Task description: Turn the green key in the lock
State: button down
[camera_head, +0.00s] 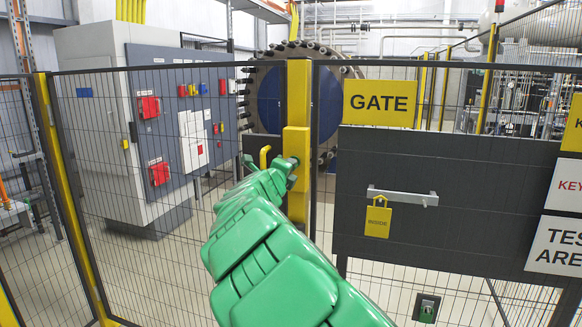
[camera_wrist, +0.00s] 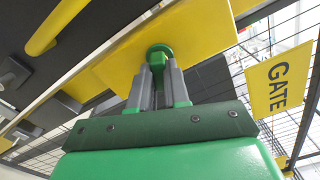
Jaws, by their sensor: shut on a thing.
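The green key (camera_wrist: 160,50) shows in the wrist view as a rounded green head between my fingertips, against the face of the yellow lock box (camera_wrist: 112,68). My gripper (camera_wrist: 161,68) is shut on it. The key's shaft and the keyhole are hidden, so I cannot tell how deep the key sits or how far it is turned. In the head view, the yellow lock box (camera_head: 296,141) is on the yellow gate post, and my gripper (camera_head: 291,170) reaches its lower part; my own arm and gripper cover most of the key there.
A yellow handle (camera_head: 265,156) is left of the lock box. The dark gate panel (camera_head: 460,190) at right carries a GATE sign (camera_head: 380,103), a metal bar (camera_head: 402,196) and a yellow INSIDE tag (camera_head: 377,222). A small box (camera_head: 426,308) with a green part hangs lower. Mesh fence surrounds the area.

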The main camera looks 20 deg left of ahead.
jog(key=shift+n, duration=1.7)
jog(key=shift+n, duration=0.4)
jog(key=c, duration=1)
grip_release()
jog(key=shift+s, duration=3.9)
jog(key=shift+d, duration=0.1)
